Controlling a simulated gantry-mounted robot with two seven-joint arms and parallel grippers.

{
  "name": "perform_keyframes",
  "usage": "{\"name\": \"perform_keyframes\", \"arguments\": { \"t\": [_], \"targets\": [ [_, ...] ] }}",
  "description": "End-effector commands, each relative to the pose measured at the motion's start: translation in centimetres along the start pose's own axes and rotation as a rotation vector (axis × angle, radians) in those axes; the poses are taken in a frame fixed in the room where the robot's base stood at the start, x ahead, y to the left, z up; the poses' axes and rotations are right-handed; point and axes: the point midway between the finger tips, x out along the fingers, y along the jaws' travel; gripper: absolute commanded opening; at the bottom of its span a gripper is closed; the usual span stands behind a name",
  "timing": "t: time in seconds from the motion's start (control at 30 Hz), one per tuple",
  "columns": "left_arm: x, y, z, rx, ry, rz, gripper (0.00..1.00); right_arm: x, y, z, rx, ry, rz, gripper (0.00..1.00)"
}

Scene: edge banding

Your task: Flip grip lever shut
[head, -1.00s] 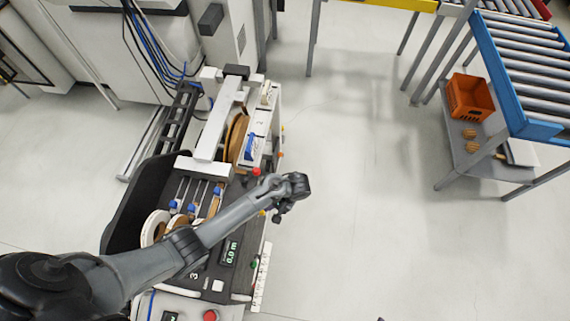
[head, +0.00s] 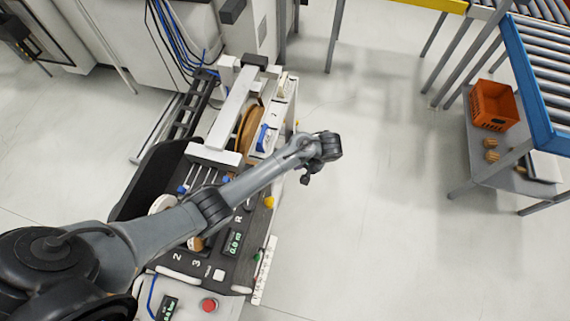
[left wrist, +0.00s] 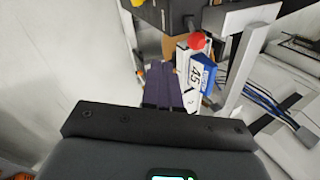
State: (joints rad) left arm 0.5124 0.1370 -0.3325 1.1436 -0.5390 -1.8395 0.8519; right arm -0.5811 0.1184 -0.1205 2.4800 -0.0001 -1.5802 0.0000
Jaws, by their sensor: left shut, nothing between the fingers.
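My left gripper (head: 306,179) hangs off the right side of the edge-banding machine (head: 222,262), shut and empty; its dark fingers (left wrist: 163,92) show together in the left wrist view. In that view a red ball knob (left wrist: 197,41), possibly the end of the grip lever, stands beyond the fingers to the upper right, apart from them. A blue block (left wrist: 205,72) with a white "45" label is just right of the fingers. In the head view the same blue part (head: 263,138) shows, but my forearm hides the red knob. My right gripper is out of view.
A brown tape roll (head: 247,128) sits under the machine's white frame. A small display (head: 235,243) and red button (head: 209,305) are nearer the front. Open floor lies to the right, before a roller conveyor (head: 532,75) and an orange crate (head: 494,104).

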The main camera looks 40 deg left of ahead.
Motion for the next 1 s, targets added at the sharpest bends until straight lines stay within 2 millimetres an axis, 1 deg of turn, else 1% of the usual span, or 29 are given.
{"name": "perform_keyframes", "arguments": {
  "t": [0.17,0.6,0.67,0.8,1.0],
  "targets": [
    [1.9,-0.1,0.1,0.001,-0.004,-0.003,0.0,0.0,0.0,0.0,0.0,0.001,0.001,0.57],
    [9.8,-0.1,0.0,0.0,-0.003,-0.004,0.0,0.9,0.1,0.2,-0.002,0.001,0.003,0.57],
    [9.7,-1.2,0.1,-0.002,-0.001,-0.003,0.0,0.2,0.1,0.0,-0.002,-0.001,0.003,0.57],
    [10.2,-2.7,0.3,0.0,-0.002,-0.003,0.0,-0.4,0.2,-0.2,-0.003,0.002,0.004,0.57],
    [10.6,-3.8,0.4,0.0,-0.001,-0.001,0.0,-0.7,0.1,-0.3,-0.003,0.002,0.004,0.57]
  ]
}}
